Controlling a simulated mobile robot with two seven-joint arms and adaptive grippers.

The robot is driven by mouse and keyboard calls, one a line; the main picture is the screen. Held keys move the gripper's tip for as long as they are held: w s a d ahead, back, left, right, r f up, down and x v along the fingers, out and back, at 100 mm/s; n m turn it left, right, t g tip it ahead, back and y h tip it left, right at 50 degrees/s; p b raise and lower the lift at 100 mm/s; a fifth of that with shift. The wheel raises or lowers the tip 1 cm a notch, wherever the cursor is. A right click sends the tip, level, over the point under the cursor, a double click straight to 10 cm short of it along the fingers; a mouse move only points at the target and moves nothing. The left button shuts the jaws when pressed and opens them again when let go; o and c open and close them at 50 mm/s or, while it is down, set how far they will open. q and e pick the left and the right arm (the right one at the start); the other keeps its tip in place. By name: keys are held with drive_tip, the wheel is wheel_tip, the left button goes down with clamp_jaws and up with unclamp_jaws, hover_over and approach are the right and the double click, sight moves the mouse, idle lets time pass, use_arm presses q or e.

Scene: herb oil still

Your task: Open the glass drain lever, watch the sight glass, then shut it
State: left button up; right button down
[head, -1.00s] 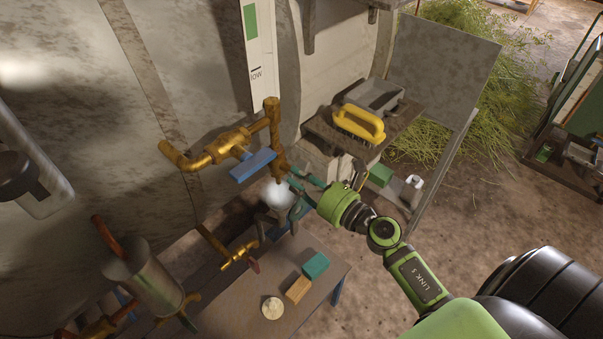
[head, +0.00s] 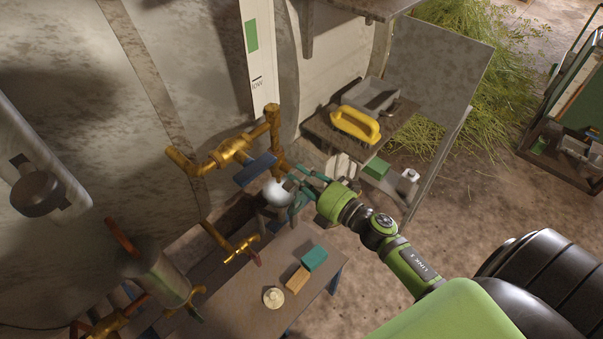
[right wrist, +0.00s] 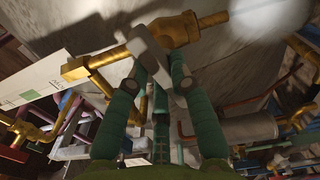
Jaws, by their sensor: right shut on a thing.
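The blue drain lever (head: 255,170) sits on a brass valve (head: 229,152) below a white gauge board (head: 260,60) with a green mark and "LOW" on it. My right gripper (head: 289,184) is at the lever's right side, its green fingers partly overlapping other things. In the right wrist view, the lever (right wrist: 152,52) runs from the brass valve body (right wrist: 172,30) to between the fingers of my right gripper (right wrist: 160,78), which is shut on it. I cannot make out the sight glass or any liquid level. My left gripper is out of view.
A low table (head: 240,310) below holds a teal block (head: 314,259), an orange block (head: 297,279) and a round pale item (head: 273,298). A stand (head: 315,125) at the back carries a yellow-handled brush (head: 356,123). Brass pipes lie close to the left.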

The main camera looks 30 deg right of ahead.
drive_tip(key=shift+m+p, duration=0.4)
drive_tip(key=shift+m, duration=0.9)
drive_tip(key=c, duration=1.1)
unclamp_jaws()
drive_tip(key=v, duration=1.2)
drive_tip(key=shift+w+d, duration=0.1)
